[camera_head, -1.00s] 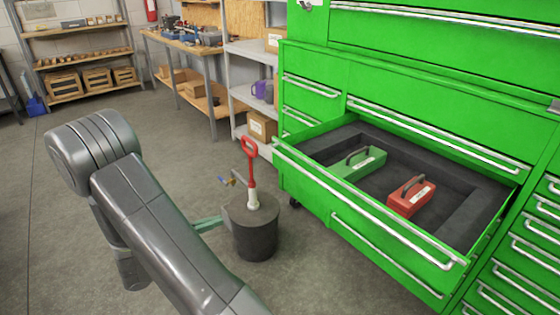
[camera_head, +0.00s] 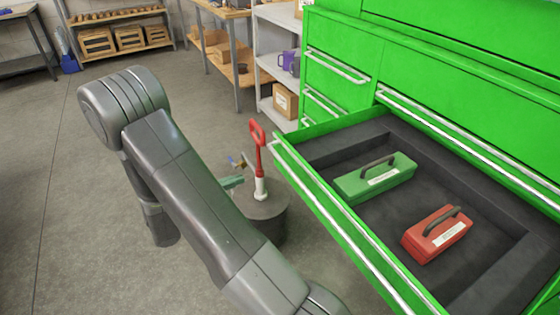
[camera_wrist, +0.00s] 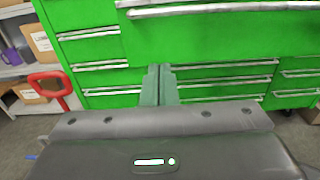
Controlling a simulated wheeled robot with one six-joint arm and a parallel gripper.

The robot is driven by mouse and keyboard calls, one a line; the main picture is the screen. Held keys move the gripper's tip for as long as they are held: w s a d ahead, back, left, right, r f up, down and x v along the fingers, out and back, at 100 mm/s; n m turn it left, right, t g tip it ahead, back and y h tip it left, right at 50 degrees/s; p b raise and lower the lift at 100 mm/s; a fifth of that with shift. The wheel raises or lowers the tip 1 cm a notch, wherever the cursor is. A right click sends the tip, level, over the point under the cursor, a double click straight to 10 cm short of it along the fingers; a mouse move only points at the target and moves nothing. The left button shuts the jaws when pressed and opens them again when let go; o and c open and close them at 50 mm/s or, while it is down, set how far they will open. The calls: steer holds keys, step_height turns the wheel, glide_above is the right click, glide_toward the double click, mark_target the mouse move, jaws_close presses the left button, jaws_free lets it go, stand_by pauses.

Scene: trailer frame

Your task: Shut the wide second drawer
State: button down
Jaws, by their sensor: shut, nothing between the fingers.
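The wide second drawer (camera_head: 350,233) of the green tool cabinet stands pulled far out in the head view, with a long silver handle along its front. Its dark-lined inside holds a green box (camera_head: 375,178) and a red box (camera_head: 437,234), each with a dark handle. My gripper (camera_head: 232,182) is left of the drawer front, apart from it, and partly hidden behind my arm. In the wrist view my gripper (camera_wrist: 159,72) has its two greenish fingers together and empty, pointing at the green cabinet fronts.
Narrow closed drawers (camera_head: 335,75) are behind. A grey shelf (camera_head: 277,65) and workbench (camera_head: 230,80) stand farther back. Open floor (camera_head: 75,200) lies to the left.

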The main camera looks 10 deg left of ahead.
steer(key=x, duration=1.3)
steer(key=shift+p, duration=0.35)
steer(key=shift+d, duration=0.1)
